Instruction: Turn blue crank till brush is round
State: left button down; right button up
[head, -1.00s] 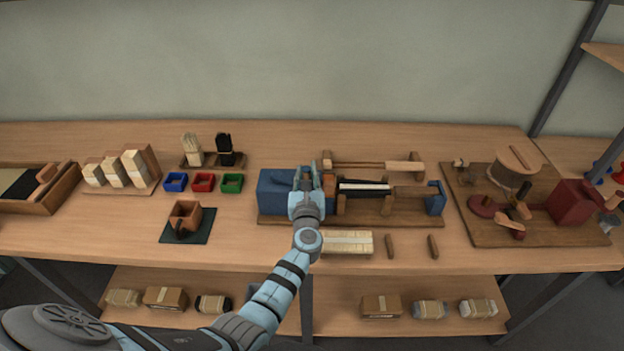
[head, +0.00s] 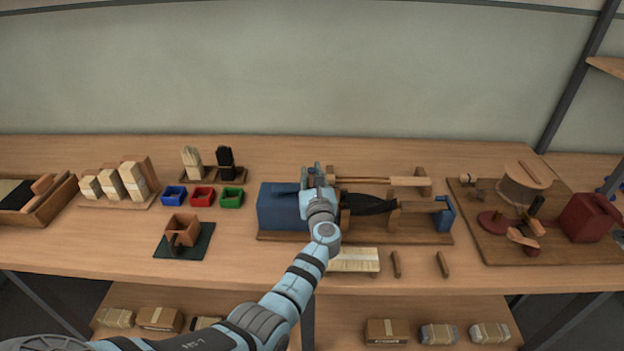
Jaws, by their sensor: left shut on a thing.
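The blue machine body (head: 281,208) sits on a wooden base (head: 290,237) at the middle of the bench. My left gripper (head: 317,177) is at its right end, shut on what is likely the blue crank; the gripper hides the crank. The black brush (head: 370,204) lies sideways just right of the gripper, its bristles bulging at the middle and narrowing to the right. A wooden piece and a blue end block (head: 443,214) stand to its right. My right gripper is not in view.
Wooden rods (head: 375,181) lie behind the brush. A pale bundle (head: 355,260) and two short sticks lie in front. Blue, red and green boxes (head: 203,196) stand to the left. A red machine (head: 588,217) stands on a board at the right.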

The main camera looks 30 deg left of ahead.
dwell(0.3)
pick_arm(q)
jog(key=c, duration=1.4)
grip_release()
jog(key=shift+c, duration=0.2)
jog(key=shift+d, duration=0.1)
jog(key=v, duration=0.7)
jog(key=shift+s, duration=0.3)
jog(key=shift+w+d, duration=0.1)
jog(key=shift+c, duration=0.2)
